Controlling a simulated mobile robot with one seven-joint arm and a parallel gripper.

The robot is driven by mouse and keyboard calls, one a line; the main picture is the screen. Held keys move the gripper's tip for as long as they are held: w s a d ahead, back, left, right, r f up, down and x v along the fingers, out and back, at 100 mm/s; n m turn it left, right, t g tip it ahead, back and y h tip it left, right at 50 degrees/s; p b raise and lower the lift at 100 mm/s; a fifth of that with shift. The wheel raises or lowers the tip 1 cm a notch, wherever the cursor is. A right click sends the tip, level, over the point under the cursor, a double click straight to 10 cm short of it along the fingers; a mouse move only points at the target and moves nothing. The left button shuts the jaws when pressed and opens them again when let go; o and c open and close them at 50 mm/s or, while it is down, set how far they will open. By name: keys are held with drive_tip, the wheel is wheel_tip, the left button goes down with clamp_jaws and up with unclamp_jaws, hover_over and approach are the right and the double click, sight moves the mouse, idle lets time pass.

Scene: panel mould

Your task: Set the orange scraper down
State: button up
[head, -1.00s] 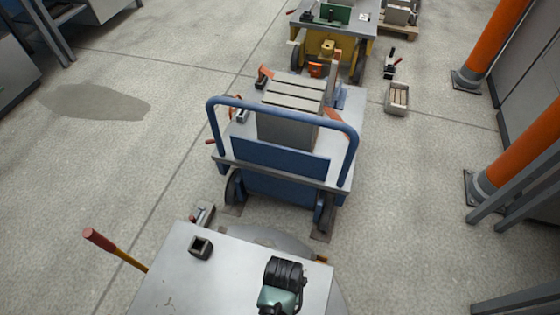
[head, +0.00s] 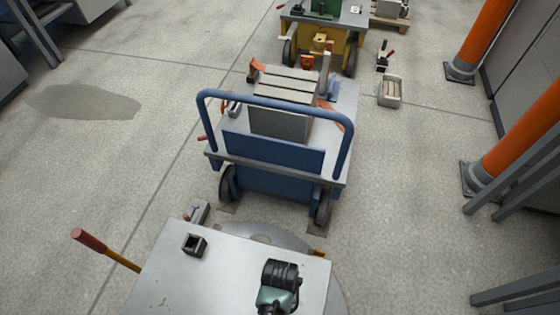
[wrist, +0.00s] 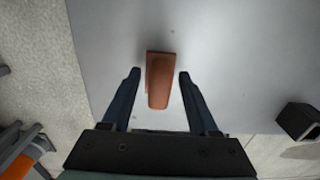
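The orange scraper (wrist: 160,82) shows in the wrist view as a short orange-brown piece, squarer at one end and rounded at the other. It appears to lie on the grey metal tabletop (wrist: 235,65). My gripper (wrist: 160,74) is open, with one dark finger on each side of the scraper and a visible gap to both. In the head view the black and teal end of my arm (head: 279,285) is over the near right part of the tabletop (head: 225,275). It hides the scraper and the fingertips there.
A dark square tube (head: 195,245) stands on the tabletop near its far left corner. A red-handled lever (head: 90,240) sticks out at left. A blue cart (head: 270,183) carrying a grey slotted block stands just beyond. Orange posts (head: 525,130) stand at right.

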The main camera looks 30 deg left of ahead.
wheel_tip(320, 180, up, 12)
drive_tip(key=p, duration=0.5)
drive_tip(key=shift+r, duration=0.15)
